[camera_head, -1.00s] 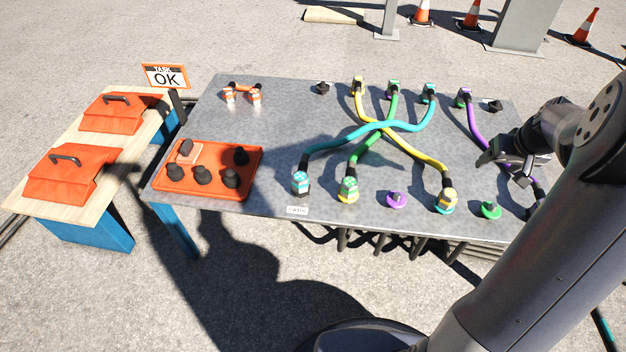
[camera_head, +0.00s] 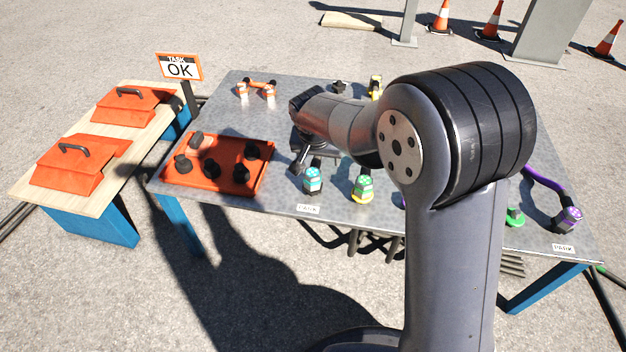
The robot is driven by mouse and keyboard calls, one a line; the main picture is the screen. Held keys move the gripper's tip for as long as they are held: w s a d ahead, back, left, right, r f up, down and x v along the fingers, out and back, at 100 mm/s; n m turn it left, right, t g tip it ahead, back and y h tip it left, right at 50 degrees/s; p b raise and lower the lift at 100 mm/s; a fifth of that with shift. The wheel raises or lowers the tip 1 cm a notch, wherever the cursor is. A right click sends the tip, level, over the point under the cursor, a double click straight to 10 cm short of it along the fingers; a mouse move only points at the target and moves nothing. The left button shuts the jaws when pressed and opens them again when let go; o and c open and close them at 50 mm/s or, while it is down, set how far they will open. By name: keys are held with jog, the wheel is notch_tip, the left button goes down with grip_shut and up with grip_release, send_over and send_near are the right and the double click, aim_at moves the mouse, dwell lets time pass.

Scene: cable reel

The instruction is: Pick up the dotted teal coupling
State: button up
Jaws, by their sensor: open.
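The dotted teal coupling (camera_head: 313,181) stands at the front edge of the grey metal table (camera_head: 222,107), just behind a small label plate. Its dark upper part and the teal cable behind it are largely hidden by my gripper. My gripper (camera_head: 309,162) is open over the table, close behind and above the teal coupling in the picture. One dark finger shows just left of the coupling's top. I cannot tell whether they touch. Nothing is seen held in the jaws.
A green and yellow coupling (camera_head: 363,188) stands close to the right. An orange tray (camera_head: 222,189) with several black knobs lies to the left. A purple dotted coupling (camera_head: 568,219) is at the right corner. My arm hides most of the table's middle and right.

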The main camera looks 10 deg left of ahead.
aim_at(313, 172)
jog(key=f, duration=0.1)
jog(key=a+f+b, duration=0.1)
jog(key=f, duration=0.1)
jog(key=a+f, duration=0.1)
jog(key=f, duration=0.1)
jog(key=shift+w+a+b, duration=0.15)
jog(key=shift+w+b, duration=0.15)
jog(key=shift+b, duration=0.05)
jog(key=x, duration=0.2)
jog(key=b+x, duration=0.1)
jog(key=x, duration=0.1)
jog(key=b+x, duration=0.1)
jog(key=x, duration=0.1)
jog(key=shift+w+r, duration=0.15)
jog(key=shift+w, duration=0.15)
jog(key=shift+r, duration=0.1)
jog(key=shift+c, duration=0.6)
jog(key=c, duration=1.1)
